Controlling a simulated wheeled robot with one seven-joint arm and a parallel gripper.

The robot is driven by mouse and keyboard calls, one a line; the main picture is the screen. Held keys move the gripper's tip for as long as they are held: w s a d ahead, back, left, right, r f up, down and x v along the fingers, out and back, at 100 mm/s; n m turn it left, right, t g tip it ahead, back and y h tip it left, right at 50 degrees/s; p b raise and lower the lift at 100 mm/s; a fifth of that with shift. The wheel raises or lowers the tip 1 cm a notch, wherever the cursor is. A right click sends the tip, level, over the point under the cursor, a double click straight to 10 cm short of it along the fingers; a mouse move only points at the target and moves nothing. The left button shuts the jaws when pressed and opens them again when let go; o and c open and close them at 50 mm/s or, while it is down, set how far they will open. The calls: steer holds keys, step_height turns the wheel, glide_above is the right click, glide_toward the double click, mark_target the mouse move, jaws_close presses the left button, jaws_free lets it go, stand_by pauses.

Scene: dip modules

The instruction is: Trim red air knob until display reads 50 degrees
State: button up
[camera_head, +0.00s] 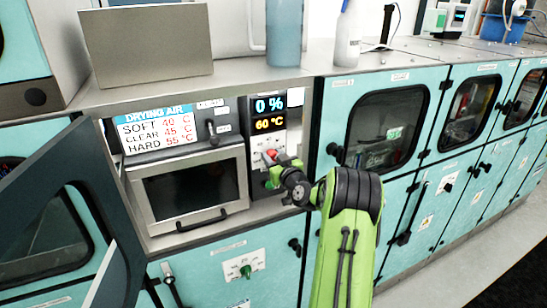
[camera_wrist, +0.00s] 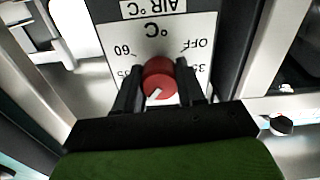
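The red air knob (camera_wrist: 159,77) sits on a white dial plate in the wrist view, its white pointer mark towards the lower left. The plate's print is upside down there, with 60 on the left and OFF on the right. My gripper (camera_wrist: 160,86) has one dark finger on each side of the knob, seemingly touching it. In the head view the red knob (camera_head: 270,155) is partly hidden by my gripper (camera_head: 273,163).
A drying air card (camera_head: 155,129) lists soft 40, clear 45 and hard 55 °C. A small oven-like door (camera_head: 188,190) is left of the knob panel. An open dark door (camera_head: 75,190) stands at the left. Teal cabinets (camera_head: 385,150) line the right.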

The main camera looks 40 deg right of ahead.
steer(key=c, duration=0.4)
steer(key=shift+f+b, duration=0.1)
steer(key=shift+b, duration=0.5)
steer(key=n+b, duration=0.1)
steer(key=b, duration=0.3)
steer(key=shift+f+n+b, duration=0.2)
steer(key=shift+n+b, duration=0.1)
steer(key=shift+n, duration=0.1)
steer(key=n+b, duration=0.1)
steer(key=b, duration=0.3)
steer(key=shift+a+f+n, duration=0.1)
steer(key=shift+n, duration=0.3)
steer(key=n+b, duration=0.3)
steer(key=b, duration=0.4)
steer(key=shift+n, duration=0.3)
steer(key=n+b, duration=0.4)
steer(key=b, duration=0.2)
steer(key=shift+r+n+b, duration=0.2)
steer(key=shift+n+b, duration=1.25)
steer(key=shift+n, duration=0.75)
